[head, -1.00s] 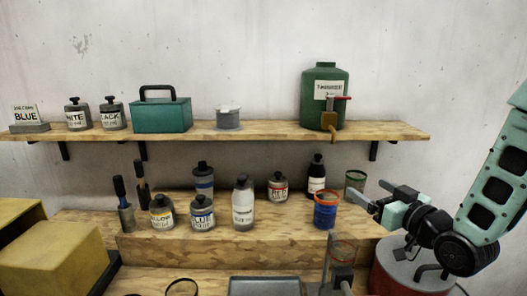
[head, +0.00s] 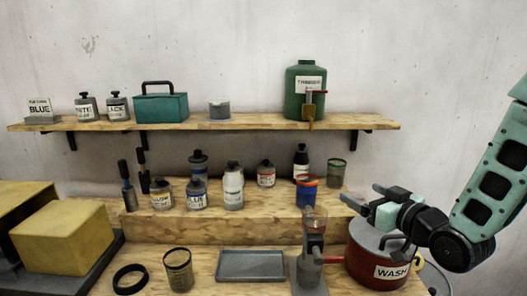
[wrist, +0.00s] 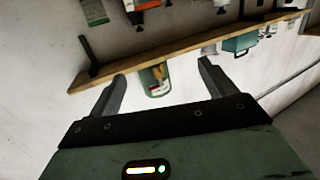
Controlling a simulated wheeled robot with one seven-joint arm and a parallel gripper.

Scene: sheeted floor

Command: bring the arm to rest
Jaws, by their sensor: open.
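My gripper (head: 381,199) is at the right side of the head view, above the red pot marked WASH (head: 368,262). Its two fingers point left, toward the blue cup with the red rim (head: 307,193), and stay apart from it. In the wrist view my gripper (wrist: 160,90) has its fingers spread wide with nothing held between them. The green canister (wrist: 154,80) shows beyond the gap, at a distance.
A wooden bench holds several paint bottles (head: 233,190), a grey tray (head: 251,266) and a stand (head: 310,262). The upper shelf (head: 250,124) carries the green canister (head: 305,95) and a teal box (head: 160,107). Yellow blocks (head: 65,238) stand at the left.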

